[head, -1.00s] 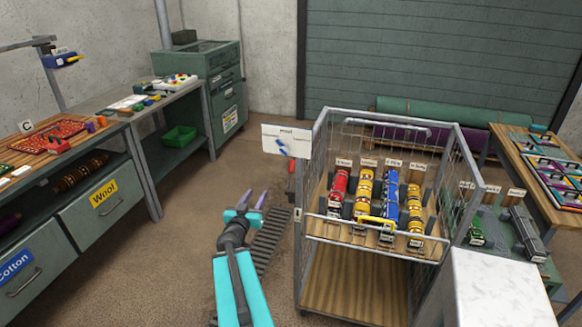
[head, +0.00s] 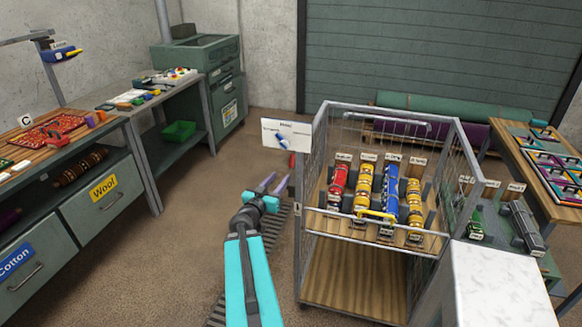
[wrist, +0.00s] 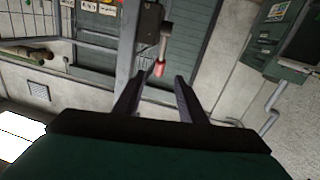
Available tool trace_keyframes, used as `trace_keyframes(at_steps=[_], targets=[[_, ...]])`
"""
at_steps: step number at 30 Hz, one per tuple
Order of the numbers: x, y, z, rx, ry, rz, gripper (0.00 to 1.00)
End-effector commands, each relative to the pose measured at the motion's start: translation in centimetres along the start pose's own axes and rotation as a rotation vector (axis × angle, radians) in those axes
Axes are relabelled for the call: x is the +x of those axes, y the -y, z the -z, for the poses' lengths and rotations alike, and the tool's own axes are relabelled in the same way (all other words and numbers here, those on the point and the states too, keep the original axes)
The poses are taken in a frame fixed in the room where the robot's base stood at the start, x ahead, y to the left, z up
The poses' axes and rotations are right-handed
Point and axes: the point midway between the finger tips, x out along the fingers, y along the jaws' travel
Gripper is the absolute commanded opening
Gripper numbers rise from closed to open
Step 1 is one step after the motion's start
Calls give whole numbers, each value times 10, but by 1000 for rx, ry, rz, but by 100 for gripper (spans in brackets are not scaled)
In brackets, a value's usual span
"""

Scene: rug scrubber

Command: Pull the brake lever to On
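The brake lever (wrist: 163,50) shows in the wrist view as a metal rod with a red grip, hanging from a dark box (wrist: 150,20) on a grey post. In the head view its red end (head: 292,160) is just below a white sign (head: 270,134), at the left side of the wire cart. The sign's lettering is too small to read. My gripper (head: 275,183) is open and empty, below and left of the red end in the head view. In the wrist view my gripper (wrist: 159,82) has the red grip showing between its fingertips, seemingly ahead of them.
The wire cart (head: 310,245) with several coloured rolls on its shelf stands right of my arm. A workbench with drawers (head: 105,210) is at the left. A white block (head: 500,285) is at the front right.

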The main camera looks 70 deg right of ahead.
Motion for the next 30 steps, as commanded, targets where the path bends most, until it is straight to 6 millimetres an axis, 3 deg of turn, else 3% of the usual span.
trace_keyframes(at_steps=[30], targets=[[101, 1, 1, -1, 0, 0, 37]])
